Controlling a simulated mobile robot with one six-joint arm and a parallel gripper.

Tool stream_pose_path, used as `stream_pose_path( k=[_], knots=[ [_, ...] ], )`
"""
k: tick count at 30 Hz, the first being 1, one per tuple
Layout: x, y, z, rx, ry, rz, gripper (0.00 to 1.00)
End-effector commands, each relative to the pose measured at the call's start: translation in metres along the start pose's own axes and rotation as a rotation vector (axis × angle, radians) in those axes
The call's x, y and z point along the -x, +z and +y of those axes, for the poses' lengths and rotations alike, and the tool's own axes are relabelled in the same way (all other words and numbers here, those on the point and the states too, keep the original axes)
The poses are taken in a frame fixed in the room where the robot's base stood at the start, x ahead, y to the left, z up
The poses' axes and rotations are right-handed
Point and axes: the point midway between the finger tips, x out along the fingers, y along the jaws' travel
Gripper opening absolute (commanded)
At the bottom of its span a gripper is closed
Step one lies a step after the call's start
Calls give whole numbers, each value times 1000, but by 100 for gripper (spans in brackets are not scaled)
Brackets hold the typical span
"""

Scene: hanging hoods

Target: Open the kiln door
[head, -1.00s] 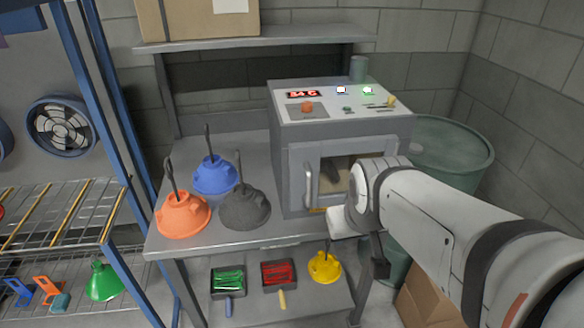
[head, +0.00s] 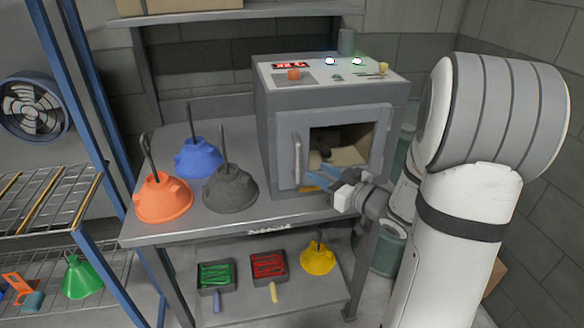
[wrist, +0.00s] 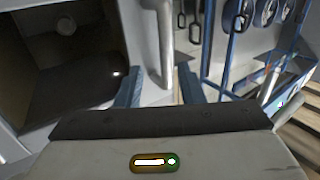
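The grey kiln (head: 330,85) stands on the workbench, and its front door (head: 282,150) looks shut. The door has a window, with a tan and dark inside showing through it, and an upright light-grey handle (head: 297,160) on its left side. My gripper (head: 318,178) is in front of the door's lower part, right of the handle, its blue fingers pointing left. In the wrist view my gripper (wrist: 160,88) is open, and the handle (wrist: 165,40) shows ahead, roughly lined up between the fingers. Nothing is between the fingertips that I can see gripped; contact cannot be told.
Orange (head: 163,198), blue (head: 199,158) and dark grey (head: 230,188) hoods stand on the bench left of the kiln. A yellow hood (head: 318,258) and trays are on the lower shelf. A wire rack (head: 50,195) is at left. A green drum is behind my arm.

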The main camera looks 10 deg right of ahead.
Motion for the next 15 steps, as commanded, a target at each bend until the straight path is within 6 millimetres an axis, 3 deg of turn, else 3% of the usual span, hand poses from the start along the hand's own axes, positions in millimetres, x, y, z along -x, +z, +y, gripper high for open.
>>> stream_pose_path(
  k=[5, 15],
  knots=[
    [-5, 1, -4, -20, -39, 33, 35],
    [-57, -1, -7, -20, -40, 32, 35]
  ],
)
